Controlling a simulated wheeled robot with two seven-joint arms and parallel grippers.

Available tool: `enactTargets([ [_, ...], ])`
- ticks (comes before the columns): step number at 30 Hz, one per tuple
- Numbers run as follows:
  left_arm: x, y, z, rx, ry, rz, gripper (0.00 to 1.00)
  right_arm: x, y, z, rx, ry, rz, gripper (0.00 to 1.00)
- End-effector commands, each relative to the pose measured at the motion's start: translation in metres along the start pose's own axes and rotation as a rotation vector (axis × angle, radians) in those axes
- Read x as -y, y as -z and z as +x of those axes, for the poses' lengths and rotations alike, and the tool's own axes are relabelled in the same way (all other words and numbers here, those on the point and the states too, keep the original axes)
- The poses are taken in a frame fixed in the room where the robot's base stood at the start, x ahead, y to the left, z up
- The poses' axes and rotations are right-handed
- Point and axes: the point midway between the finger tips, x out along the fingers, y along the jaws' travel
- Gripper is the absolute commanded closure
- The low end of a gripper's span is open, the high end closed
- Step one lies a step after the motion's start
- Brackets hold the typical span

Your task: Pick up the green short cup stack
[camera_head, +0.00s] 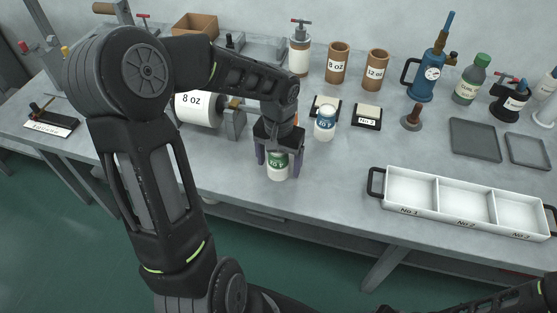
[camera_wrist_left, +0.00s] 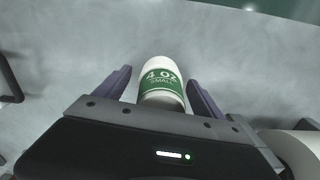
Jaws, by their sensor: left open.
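The green short cup stack (camera_head: 278,171) is white with a green band and stands near the table's front edge in the head view. In the left wrist view the stack (camera_wrist_left: 161,84) reads "4 oz small". My left gripper (camera_head: 277,158) is open above it, its fingers down on either side of the stack. In the left wrist view the fingers (camera_wrist_left: 158,92) flank the stack with a gap on each side. My gripper hides the stack's top in the head view. My right gripper is not in view.
A blue-banded cup stack (camera_head: 325,122) stands behind and to the right. A white roll marked 8 oz (camera_head: 199,108) lies to the left. A white three-compartment tray (camera_head: 411,207) sits to the right. Bare table lies between the green stack and the tray.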

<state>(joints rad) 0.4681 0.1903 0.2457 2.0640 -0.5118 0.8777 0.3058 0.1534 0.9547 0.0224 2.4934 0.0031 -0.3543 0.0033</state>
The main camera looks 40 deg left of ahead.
Motion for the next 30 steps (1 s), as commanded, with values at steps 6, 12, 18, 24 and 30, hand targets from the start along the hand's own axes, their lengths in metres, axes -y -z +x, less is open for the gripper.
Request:
enactTargets([
  [6, 0.0001, 0.0001, -0.0004, 0.0, 0.0, 0.0, 0.21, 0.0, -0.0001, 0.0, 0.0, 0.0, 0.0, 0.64],
  [12, 0.0002, 0.0002, -0.0005, 0.0, 0.0, 0.0, 0.26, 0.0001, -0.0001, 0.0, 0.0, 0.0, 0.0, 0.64],
  [18, 0.0002, 0.0002, -0.0005, 0.0, 0.0, 0.0, 0.42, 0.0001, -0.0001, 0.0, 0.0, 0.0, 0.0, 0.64],
  [24, 0.0002, 0.0001, -0.0005, 0.0, 0.0, 0.0, 0.58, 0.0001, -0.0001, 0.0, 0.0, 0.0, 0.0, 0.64],
  [30, 0.0002, 0.0001, -0.0005, 0.0, 0.0, 0.0, 0.75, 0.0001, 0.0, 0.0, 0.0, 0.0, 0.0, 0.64],
])
